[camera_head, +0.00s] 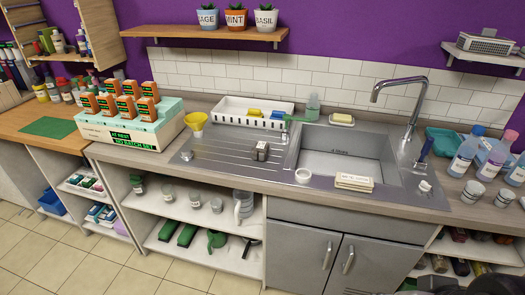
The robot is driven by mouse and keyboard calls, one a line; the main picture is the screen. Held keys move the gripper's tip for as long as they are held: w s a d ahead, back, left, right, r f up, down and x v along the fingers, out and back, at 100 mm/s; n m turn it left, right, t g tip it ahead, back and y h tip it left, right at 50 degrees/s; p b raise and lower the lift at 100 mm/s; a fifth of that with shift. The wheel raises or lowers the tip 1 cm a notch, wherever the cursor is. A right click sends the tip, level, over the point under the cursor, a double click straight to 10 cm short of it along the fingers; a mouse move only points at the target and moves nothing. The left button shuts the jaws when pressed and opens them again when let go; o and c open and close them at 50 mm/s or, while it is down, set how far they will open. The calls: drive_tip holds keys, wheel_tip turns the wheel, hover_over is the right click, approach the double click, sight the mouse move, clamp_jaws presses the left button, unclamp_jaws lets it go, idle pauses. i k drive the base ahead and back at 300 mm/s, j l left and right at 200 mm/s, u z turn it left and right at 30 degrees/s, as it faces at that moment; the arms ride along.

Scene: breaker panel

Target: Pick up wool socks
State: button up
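I cannot make out any wool socks for certain in the head view. A cream folded stack (354,182) with faint marks lies on the front rim of the sink; it looks like cloth or sponge, and I cannot tell which. Several dark and brown rolled or rounded items (460,267) sit on the low shelf at the lower right, too small to identify. My gripper is not in view. Dark shapes cut off at the bottom right edge are unclear.
The steel sink (340,152) has a tall faucet (408,95). A white rack (240,110), yellow funnel (195,122) and crate of orange-brown boxes (128,130) stand to the left. Bottles (466,150) crowd the right counter. Open shelves (200,215) hold jars and tools. Tiled floor (70,262) at lower left is clear.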

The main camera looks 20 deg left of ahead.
sight(261, 150)
drive_tip(key=i+j+u, duration=0.2)
drive_tip(key=i+j, duration=0.35)
drive_tip(key=i+j+u, duration=0.15)
drive_tip(key=i+j, duration=0.35)
drive_tip(key=i+j+u, duration=0.2)
drive_tip(key=i+j, duration=0.15)
drive_tip(key=i, duration=0.3)
